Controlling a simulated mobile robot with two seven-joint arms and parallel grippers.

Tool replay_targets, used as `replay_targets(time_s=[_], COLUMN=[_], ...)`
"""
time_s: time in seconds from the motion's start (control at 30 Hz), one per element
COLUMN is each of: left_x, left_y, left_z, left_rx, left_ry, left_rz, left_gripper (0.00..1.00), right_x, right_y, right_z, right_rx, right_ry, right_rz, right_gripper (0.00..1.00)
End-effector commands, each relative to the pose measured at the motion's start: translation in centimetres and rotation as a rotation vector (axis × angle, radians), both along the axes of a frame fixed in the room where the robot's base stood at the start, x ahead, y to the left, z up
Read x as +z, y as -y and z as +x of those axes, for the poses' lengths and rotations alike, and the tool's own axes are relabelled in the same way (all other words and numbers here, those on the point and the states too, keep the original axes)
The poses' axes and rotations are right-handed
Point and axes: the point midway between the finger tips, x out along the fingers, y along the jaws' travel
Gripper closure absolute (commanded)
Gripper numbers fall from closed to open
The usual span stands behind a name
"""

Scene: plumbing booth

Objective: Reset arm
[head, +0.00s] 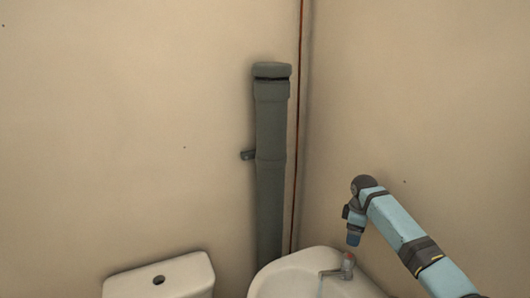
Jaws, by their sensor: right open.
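My right arm comes in from the lower right, with light blue links and dark joints. It bends down at a dark wrist, and my right gripper (353,240) points down just above the tap (345,268) on the white washbasin (285,277). The gripper is open; it is small here and I see nothing held in it. The tap has a red mark on top, and a thin bluish streak shows below its spout. I cannot tell whether gripper and tap touch. My left gripper is not in view.
A thick grey pipe (270,150) stands in the corner behind the basin, with a small wall bracket (248,155) at its left. A thin copper-coloured pipe (298,130) runs beside it. A white toilet cistern (185,279) is at the lower left. Beige walls close both sides.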

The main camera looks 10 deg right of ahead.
Motion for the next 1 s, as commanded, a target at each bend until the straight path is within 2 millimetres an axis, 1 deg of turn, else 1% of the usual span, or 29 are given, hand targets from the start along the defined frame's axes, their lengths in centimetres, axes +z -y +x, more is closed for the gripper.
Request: replay_targets(time_s=[0.03,0.07,0.17,0.2,0.27,0.3,0.37,0.4,0.47,0.5,0.57,0.6,0.63,0.77,0.8,0.87,0.9,1.0], left_x=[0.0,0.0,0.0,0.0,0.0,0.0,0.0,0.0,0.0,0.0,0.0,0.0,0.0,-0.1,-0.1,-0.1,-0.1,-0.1], left_y=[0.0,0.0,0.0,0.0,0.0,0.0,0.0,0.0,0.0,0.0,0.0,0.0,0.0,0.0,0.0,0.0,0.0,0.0], left_z=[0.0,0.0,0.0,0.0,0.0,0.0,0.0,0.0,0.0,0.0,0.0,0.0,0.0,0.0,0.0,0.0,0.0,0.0], left_rx=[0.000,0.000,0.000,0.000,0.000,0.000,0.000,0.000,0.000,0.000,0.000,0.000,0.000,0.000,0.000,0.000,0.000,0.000], left_ry=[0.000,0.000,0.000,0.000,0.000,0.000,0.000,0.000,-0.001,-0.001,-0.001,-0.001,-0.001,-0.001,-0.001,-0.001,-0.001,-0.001], left_rz=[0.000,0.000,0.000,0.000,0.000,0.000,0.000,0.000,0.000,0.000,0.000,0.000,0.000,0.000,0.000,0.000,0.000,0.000], left_gripper=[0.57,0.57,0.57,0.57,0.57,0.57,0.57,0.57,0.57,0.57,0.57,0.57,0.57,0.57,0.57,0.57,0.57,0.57], right_x=[-1.3,-2.0,-4.9,-6.1,-7.6,-8.4,-9.6,-10.2,-11.1,-11.5,-11.9,-12.1,-12.2,-12.0,-11.7,-11.1,-10.7,-9.4], right_y=[-0.8,-1.4,-3.6,-4.5,-5.9,-6.7,-7.7,-8.4,-9.3,-9.9,-10.5,-11.0,-11.2,-11.9,-12.0,-12.1,-12.0,-11.8], right_z=[-1.0,-1.6,-4.5,-6.0,-8.2,-9.8,-12.2,-13.8,-16.3,-18.0,-20.5,-22.3,-23.6,-29.2,-30.9,-33.5,-35.1,-38.6], right_rx=[0.000,-0.004,-0.023,-0.036,-0.058,-0.074,-0.102,-0.122,-0.154,-0.178,-0.215,-0.242,-0.264,-0.365,-0.398,-0.451,-0.487,-0.568], right_ry=[-0.002,0.001,0.015,0.023,0.036,0.044,0.057,0.068,0.082,0.090,0.104,0.113,0.120,0.151,0.160,0.175,0.185,0.207], right_rz=[0.001,0.002,0.005,0.007,0.013,0.019,0.027,0.033,0.045,0.052,0.063,0.072,0.078,0.103,0.111,0.121,0.126,0.137], right_gripper=[0.24,0.24,0.24,0.24,0.24,0.24,0.24,0.24,0.24,0.24,0.24,0.24,0.24,0.24,0.24,0.24,0.24,0.24])
